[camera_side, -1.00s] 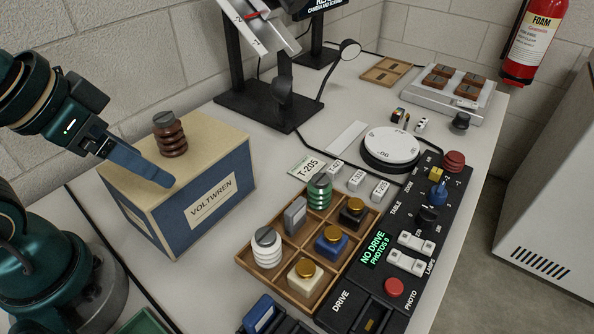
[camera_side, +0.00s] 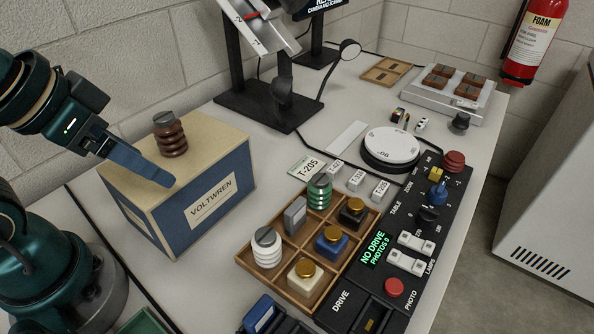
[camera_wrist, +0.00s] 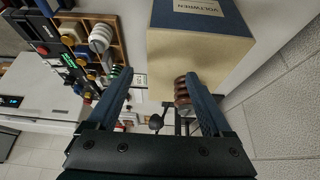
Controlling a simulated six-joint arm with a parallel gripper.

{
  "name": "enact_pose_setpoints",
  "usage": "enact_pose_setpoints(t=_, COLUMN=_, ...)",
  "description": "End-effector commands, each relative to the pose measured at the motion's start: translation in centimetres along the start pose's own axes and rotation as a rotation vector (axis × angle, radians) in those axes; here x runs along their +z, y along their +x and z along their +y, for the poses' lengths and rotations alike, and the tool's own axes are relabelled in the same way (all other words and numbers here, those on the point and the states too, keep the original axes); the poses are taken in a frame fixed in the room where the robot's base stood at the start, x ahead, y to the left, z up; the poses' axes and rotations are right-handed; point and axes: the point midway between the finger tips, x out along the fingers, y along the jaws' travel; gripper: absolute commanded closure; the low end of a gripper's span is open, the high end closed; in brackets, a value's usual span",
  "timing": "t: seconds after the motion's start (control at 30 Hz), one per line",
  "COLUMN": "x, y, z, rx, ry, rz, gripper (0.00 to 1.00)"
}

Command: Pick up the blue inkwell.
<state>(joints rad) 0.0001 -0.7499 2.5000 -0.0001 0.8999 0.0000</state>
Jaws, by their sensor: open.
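The blue inkwell (camera_side: 331,247), a squat blue block with a gold cap, stands upright in a compartment of the wooden tray (camera_side: 270,289). A cream inkwell (camera_side: 306,280) and a black inkwell (camera_side: 352,213), both gold-capped, share the tray with it. My gripper (camera_side: 168,181) is at the left, above the blue and tan Voltwren box and well apart from the inkwell. In the wrist view my gripper (camera_wrist: 159,75) is open with nothing between its fingers. The tray shows small at upper left there.
The Voltwren box (camera_side: 215,195) carries a brown ribbed insulator (camera_side: 170,135). White (camera_side: 267,248) and green (camera_side: 319,192) insulators and a grey block (camera_side: 295,215) also stand in the tray. A control panel (camera_side: 400,236) lies right of the tray, and a round turntable (camera_side: 391,146) is behind it.

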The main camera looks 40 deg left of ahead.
Motion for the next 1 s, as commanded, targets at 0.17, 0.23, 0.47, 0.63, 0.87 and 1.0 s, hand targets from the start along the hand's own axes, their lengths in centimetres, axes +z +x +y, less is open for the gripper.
enact_pose_setpoints(t=0.17, x=0.0, y=0.0, z=0.0, rx=0.000, ry=0.000, rz=0.000, gripper=0.31)
enact_pose_setpoints(t=0.23, x=0.0, y=0.0, z=0.0, rx=0.000, ry=0.000, rz=0.000, gripper=0.35)
enact_pose_setpoints(t=0.47, x=0.0, y=0.0, z=0.0, rx=0.000, ry=0.000, rz=0.000, gripper=0.35)
enact_pose_setpoints(t=0.63, x=-0.9, y=0.2, z=0.5, rx=0.005, ry=0.001, rz=-0.019, gripper=0.35)
enact_pose_setpoints(t=0.87, x=-4.3, y=1.9, z=3.3, rx=0.010, ry=-0.006, rz=-0.071, gripper=0.35)
enact_pose_setpoints(t=1.0, x=-6.2, y=3.8, z=6.3, rx=0.007, ry=-0.007, rz=-0.091, gripper=0.35)
